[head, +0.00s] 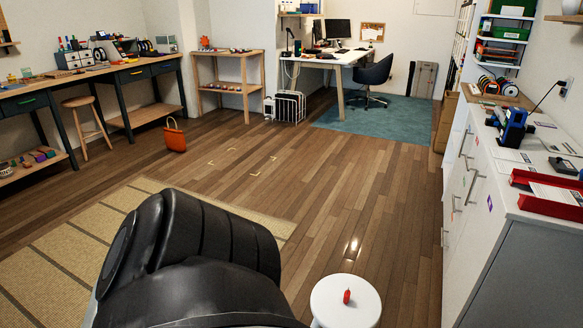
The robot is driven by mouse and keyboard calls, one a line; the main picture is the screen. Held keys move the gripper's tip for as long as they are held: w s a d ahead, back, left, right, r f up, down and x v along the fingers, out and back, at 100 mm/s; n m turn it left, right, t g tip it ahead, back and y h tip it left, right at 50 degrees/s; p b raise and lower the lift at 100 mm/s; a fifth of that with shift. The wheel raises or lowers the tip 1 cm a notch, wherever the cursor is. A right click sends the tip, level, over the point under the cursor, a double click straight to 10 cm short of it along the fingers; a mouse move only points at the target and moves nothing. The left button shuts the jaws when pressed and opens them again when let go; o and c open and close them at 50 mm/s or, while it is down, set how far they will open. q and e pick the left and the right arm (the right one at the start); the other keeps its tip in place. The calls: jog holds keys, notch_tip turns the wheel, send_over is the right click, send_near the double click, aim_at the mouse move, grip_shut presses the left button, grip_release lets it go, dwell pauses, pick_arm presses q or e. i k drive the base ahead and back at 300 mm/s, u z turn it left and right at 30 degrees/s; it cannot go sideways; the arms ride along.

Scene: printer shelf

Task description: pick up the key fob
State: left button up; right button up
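A small red object (347,297), which looks like the key fob, lies on top of a small round white table (330,312) at the bottom of the head view. It is too small to make out its details. The table's lower part is cut off by the picture's bottom edge. Neither of my grippers shows in this view.
A white cabinet (500,190) with a red tray (545,195) runs along the right. Wooden floor (330,215) between them is clear.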

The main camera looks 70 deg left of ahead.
aim_at(347, 294)
jog(key=u, duration=1.6)
jog(key=k, duration=0.35)
jog(key=u, duration=1.75)
jog(key=i, duration=1.25)
jog(key=z, duration=1.15)
jog(key=i, duration=0.85)
jog(key=z, duration=0.8)
